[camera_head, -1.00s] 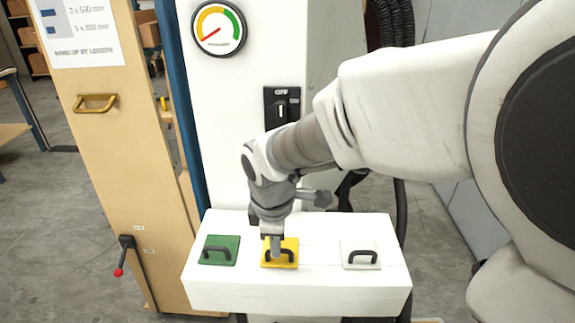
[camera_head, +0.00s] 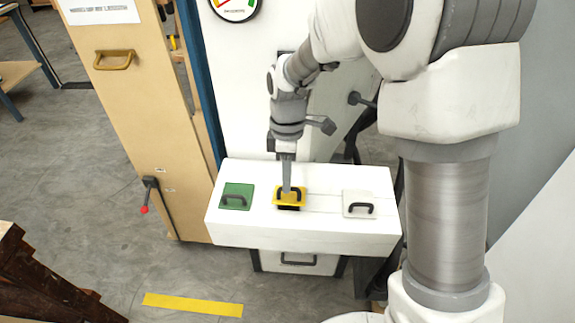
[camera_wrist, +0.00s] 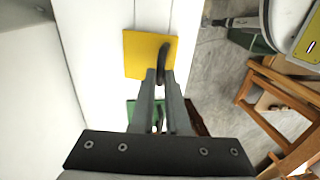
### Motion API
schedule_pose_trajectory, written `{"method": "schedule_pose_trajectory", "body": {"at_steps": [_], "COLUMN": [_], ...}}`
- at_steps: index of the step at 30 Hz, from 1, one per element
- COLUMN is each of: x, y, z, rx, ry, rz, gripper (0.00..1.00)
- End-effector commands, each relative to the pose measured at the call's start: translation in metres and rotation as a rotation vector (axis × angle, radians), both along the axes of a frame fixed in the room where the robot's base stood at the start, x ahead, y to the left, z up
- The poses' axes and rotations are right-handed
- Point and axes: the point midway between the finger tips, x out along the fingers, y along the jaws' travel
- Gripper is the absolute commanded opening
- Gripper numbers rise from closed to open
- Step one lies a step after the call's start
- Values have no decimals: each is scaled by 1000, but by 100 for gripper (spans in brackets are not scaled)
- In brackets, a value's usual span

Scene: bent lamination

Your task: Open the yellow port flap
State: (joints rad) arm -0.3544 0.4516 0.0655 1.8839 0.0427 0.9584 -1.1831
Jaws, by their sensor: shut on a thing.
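The yellow port flap (camera_head: 279,201) is the middle of three flaps on top of a white box (camera_head: 235,234). A dark gap shows under its front edge, so it looks slightly raised. My gripper (camera_head: 287,190) points down at it and is shut on its black handle (camera_head: 298,193). In the wrist view the yellow flap (camera_wrist: 140,52) lies just beyond the fingertips, and my gripper (camera_wrist: 160,78) is at one end of the curved handle (camera_wrist: 168,58). The fingers partly hide the flap and handle.
A green flap (camera_head: 236,190) with a black handle is to the left, and a white flap (camera_head: 357,197) to the right; both look shut. A wooden panel (camera_head: 150,110) stands at the left. A yellow floor strip (camera_head: 193,305) lies in front, with a dark wooden object (camera_head: 45,285) at lower left.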

Motion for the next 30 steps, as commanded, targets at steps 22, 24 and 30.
{"method": "schedule_pose_trajectory", "body": {"at_steps": [22, 24, 30], "x": [3, 3, 4], "y": [0, 0, 0], "z": [1, 1, 5], "rx": [3, 3, 3], "ry": [38, 38, 37], "rz": [-1, -1, -1], "gripper": [44, 44, 44]}}
